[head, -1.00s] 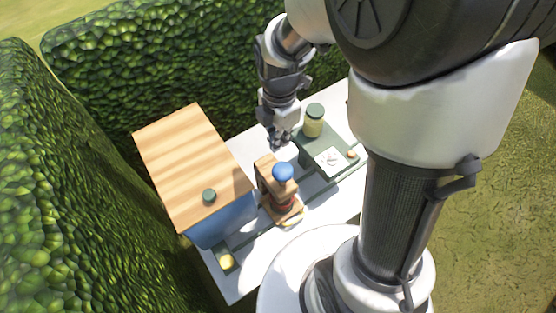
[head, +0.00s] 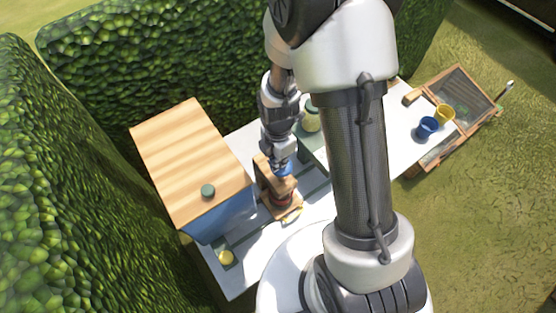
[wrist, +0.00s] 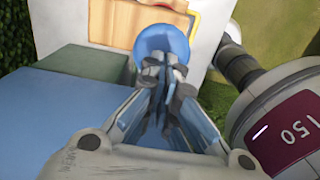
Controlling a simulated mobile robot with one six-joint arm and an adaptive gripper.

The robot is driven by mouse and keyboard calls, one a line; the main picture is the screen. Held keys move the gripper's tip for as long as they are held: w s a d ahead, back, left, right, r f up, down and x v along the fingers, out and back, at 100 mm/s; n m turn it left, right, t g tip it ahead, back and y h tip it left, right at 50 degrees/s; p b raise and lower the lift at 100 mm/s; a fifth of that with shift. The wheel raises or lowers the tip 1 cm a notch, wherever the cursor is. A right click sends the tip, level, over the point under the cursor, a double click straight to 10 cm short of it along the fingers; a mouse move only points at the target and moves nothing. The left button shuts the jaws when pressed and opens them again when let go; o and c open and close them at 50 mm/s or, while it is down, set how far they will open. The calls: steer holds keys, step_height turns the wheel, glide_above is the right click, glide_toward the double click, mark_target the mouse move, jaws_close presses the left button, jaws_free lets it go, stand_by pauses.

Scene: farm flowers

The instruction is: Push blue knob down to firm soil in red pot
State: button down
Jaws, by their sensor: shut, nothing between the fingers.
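The blue knob (wrist: 158,40) tops the wooden press (head: 262,172) on the white table. In the head view the knob (head: 288,169) is mostly hidden by my gripper (head: 281,162). My gripper is shut and empty, with its fingertips right at the knob; the wrist view shows the fingertips (wrist: 165,64) overlapping the knob's near edge. I cannot tell whether they touch it. The red pot (head: 282,199) stands in the press below the knob, partly hidden by the press. The soil inside it is not visible.
A blue box with a wooden top (head: 190,165) stands close left of the press. A jar (head: 311,120) stands behind it. A blue pot (head: 427,127) and a yellow pot (head: 445,113) are at the right. A hedge (head: 160,60) borders the back.

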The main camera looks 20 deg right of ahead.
step_height(320, 180, down, 5)
steer(key=b, duration=0.5)
steer(key=shift+f, duration=0.2)
steer(key=shift+s+r, duration=0.1)
